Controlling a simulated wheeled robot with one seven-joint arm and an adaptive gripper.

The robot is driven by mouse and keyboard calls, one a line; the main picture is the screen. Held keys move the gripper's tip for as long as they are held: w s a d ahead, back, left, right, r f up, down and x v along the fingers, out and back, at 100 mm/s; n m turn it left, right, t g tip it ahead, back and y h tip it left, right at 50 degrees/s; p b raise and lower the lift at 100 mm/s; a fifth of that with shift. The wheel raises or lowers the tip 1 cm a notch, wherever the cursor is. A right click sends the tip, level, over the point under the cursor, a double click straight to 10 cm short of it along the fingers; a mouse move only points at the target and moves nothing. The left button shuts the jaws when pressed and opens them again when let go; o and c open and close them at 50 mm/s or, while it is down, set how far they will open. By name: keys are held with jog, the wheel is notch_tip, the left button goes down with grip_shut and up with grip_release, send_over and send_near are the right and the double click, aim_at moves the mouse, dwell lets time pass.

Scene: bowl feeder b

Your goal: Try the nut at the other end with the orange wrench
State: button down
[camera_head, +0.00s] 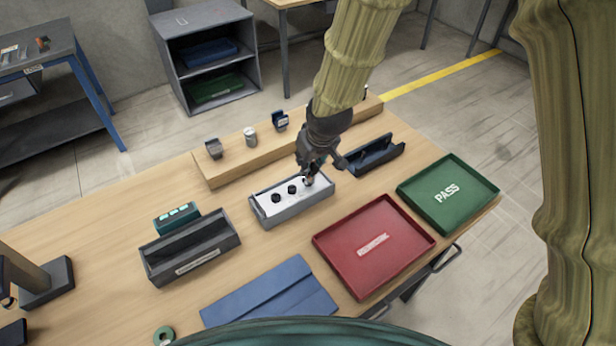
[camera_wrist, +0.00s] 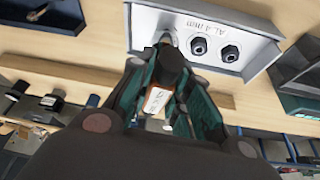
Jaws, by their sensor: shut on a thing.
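A grey box (camera_head: 262,222) with a white top plate sits mid-table. In the head view two black nuts, a left one (camera_head: 276,198) and a middle one (camera_head: 292,189), show on the plate; my gripper (camera_head: 311,172) is over its right end. The wrist view also shows two nuts, a near one (camera_wrist: 199,46) and an outer one (camera_wrist: 230,53), on the plate (camera_wrist: 150,22). My gripper (camera_wrist: 168,85) is shut on the orange wrench (camera_wrist: 156,100), which has a white label. The wrench's tip reaches the plate's end, where the fingers hide the contact; I cannot tell whether it sits on a nut.
A red tray (camera_head: 340,262) and a green PASS tray (camera_head: 420,200) lie to the right. A dark open holder (camera_head: 215,232) stands left, a blue mat (camera_head: 270,295) in front. A wooden ledge (camera_head: 228,178) with small items and a dark blue holder (camera_head: 385,158) are behind.

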jog(key=shift+r+p, duration=1.15)
jog(key=shift+r, duration=0.5)
jog(key=shift+s+f, duration=0.1)
